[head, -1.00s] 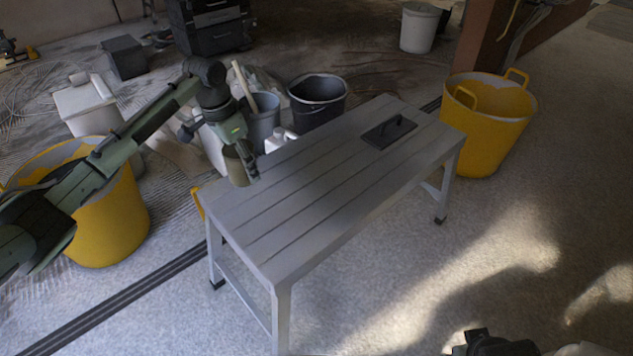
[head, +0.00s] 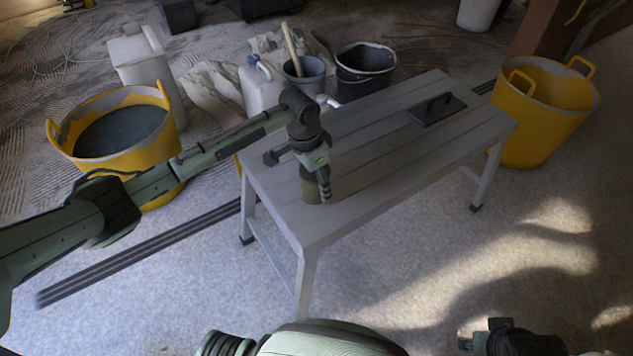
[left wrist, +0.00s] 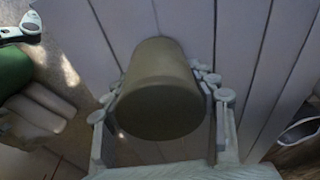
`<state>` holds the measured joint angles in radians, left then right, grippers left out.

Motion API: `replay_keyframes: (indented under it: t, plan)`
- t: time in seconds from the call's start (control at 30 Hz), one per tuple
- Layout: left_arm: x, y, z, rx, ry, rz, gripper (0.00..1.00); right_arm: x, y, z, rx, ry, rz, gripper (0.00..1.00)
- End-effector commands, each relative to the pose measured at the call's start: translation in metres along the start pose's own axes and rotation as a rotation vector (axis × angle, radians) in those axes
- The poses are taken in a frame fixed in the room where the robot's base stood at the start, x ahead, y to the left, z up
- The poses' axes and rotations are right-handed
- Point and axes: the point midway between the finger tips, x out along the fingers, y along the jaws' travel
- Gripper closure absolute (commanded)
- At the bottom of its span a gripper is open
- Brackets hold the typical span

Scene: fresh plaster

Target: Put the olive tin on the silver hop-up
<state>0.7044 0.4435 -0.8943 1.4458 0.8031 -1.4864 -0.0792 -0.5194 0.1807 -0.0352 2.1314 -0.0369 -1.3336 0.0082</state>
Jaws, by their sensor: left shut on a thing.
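The olive tin (head: 309,187) is held in my left gripper (head: 322,188), over the near left end of the silver hop-up (head: 365,160). In the left wrist view the tin (left wrist: 160,95) sits between the two fingers, which touch it on both sides. The hop-up's slatted grey top shows behind it. The tin looks roughly upright and close to the top; I cannot tell whether it touches. My right gripper (head: 492,340) shows only in part at the bottom right edge, dark and apart from the hop-up.
Yellow tubs stand left (head: 120,130) and right (head: 545,110). A black bucket (head: 365,70) and a grey bucket (head: 304,80) stand behind. The hop-up's middle is clear.

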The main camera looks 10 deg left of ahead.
Motion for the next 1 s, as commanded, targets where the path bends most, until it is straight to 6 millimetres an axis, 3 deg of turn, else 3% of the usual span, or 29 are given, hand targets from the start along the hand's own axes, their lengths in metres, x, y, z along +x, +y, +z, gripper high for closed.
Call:
replay_keyframes:
  t: [0.27, 0.3, 0.47, 0.8, 1.0]
  plan:
    - [0.0, 0.0, -0.001, 0.001, 0.003, -0.001, 0.83, -0.003, 0.0, -0.001, 0.0, 0.004, 0.0, 0.58]
    - [0.001, 0.0, -0.001, 0.001, 0.001, 0.0, 0.4, -0.001, 0.0, 0.0, 0.0, 0.002, 0.0, 0.58]
    - [0.001, 0.0, -0.001, 0.001, 0.002, -0.001, 0.22, 0.001, 0.0, 0.002, 0.0, -0.003, 0.0, 0.58]
    - [-0.002, -0.001, -0.001, 0.001, 0.003, -0.001, 0.22, 0.002, 0.0, 0.003, 0.0, -0.003, 0.001, 0.58]
    - [-0.032, -0.001, -0.002, 0.002, 0.005, -0.002, 0.22, 0.0, 0.001, 0.001, 0.0, 0.004, -0.001, 0.58]
